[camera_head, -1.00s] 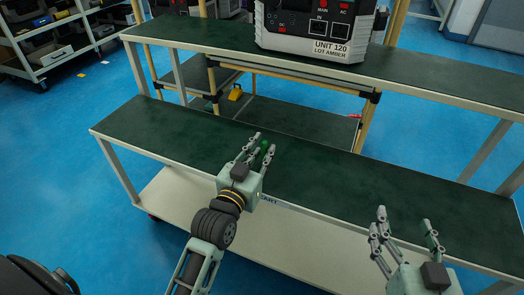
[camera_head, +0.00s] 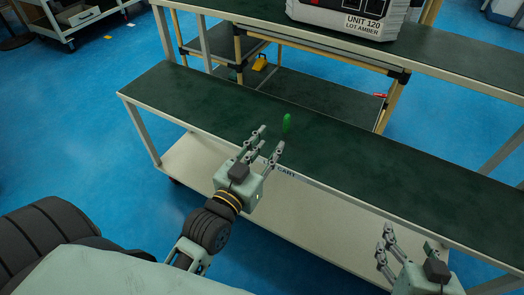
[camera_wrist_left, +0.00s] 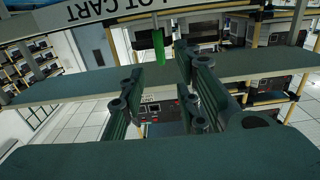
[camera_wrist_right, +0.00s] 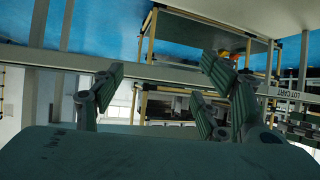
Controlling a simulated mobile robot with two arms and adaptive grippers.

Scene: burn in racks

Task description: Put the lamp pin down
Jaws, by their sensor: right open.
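The lamp pin (camera_head: 287,123) is a slim green piece. It appears upright on the dark green top of the lot cart (camera_head: 210,112), close to the front edge. In the left wrist view the pin (camera_wrist_left: 158,46) shows beyond the fingers, upside down with the rest of that picture. My left gripper (camera_head: 270,141) is open, its fingers spread on the near side of the pin, with a small gap visible. My right gripper (camera_head: 409,246) is open and empty at the lower right, off the cart's front edge.
A white and black unit (camera_head: 347,16) marked UNIT 120 LOT AMBER stands on the raised rear shelf. A yellow item (camera_head: 259,63) lies on a lower rack shelf behind. The cart top is otherwise bare on both sides of the pin.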

